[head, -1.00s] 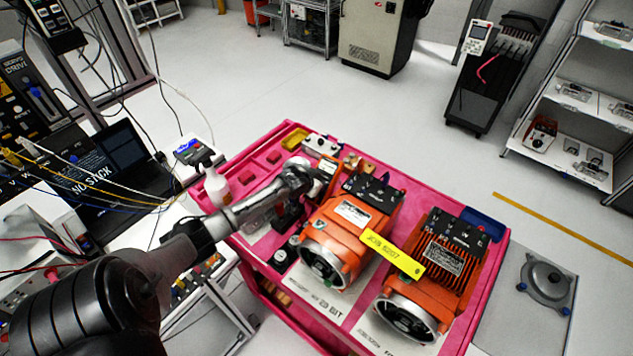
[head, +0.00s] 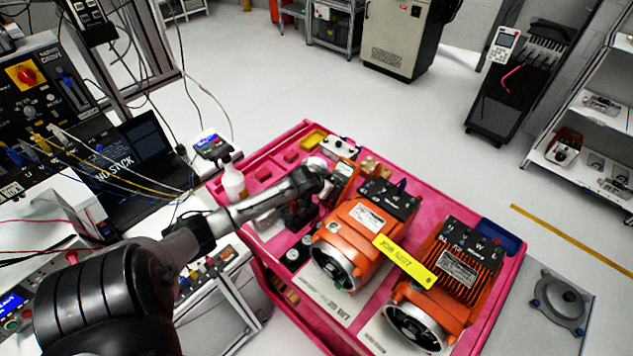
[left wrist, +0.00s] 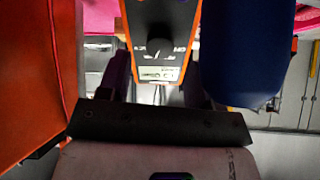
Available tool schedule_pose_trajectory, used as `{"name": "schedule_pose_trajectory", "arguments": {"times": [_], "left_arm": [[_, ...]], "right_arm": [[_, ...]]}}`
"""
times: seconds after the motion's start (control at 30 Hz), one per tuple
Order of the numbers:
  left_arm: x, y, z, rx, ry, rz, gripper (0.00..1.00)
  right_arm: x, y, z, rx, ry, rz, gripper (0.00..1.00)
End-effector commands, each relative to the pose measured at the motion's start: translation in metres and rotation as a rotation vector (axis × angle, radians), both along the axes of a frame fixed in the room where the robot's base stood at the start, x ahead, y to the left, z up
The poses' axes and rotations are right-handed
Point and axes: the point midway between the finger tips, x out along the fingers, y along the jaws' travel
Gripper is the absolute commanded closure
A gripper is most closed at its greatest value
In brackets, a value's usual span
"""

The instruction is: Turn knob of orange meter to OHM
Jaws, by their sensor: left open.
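The orange meter (head: 344,174) stands upright on the pink cart behind the left motor in the head view, partly hidden by my left gripper (head: 324,184). The markings are too blurred to tell the knob's setting. My left gripper (left wrist: 157,78) is open, with its fingers on either side of the view below the knob. Contact with the knob cannot be told. My right gripper is not in view.
Two orange motors (head: 350,248) (head: 440,285) with black terminal blocks stand on the pink cart (head: 487,310). A yellow label (head: 404,262) lies across them. A white bottle (head: 233,181) stands left of my arm. In the wrist view, a large blue object (left wrist: 245,55) is close on the right.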

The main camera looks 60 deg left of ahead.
Motion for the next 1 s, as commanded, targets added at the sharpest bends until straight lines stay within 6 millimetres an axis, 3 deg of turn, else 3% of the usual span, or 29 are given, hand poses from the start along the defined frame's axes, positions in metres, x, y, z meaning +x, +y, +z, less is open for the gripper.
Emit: {"name": "schedule_pose_trajectory", "arguments": {"times": [0.23,0.5,1.0], "left_arm": [[-0.032,-0.013,0.036,0.002,0.0,-0.002,0.41],[-0.057,-0.024,0.061,0.0,-0.001,-0.001,0.41],[-0.065,-0.027,0.07,0.0,0.0,0.0,0.41]], "right_arm": [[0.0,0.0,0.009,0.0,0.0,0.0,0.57],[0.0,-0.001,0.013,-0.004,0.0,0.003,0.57],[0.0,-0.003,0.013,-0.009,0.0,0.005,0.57]]}}
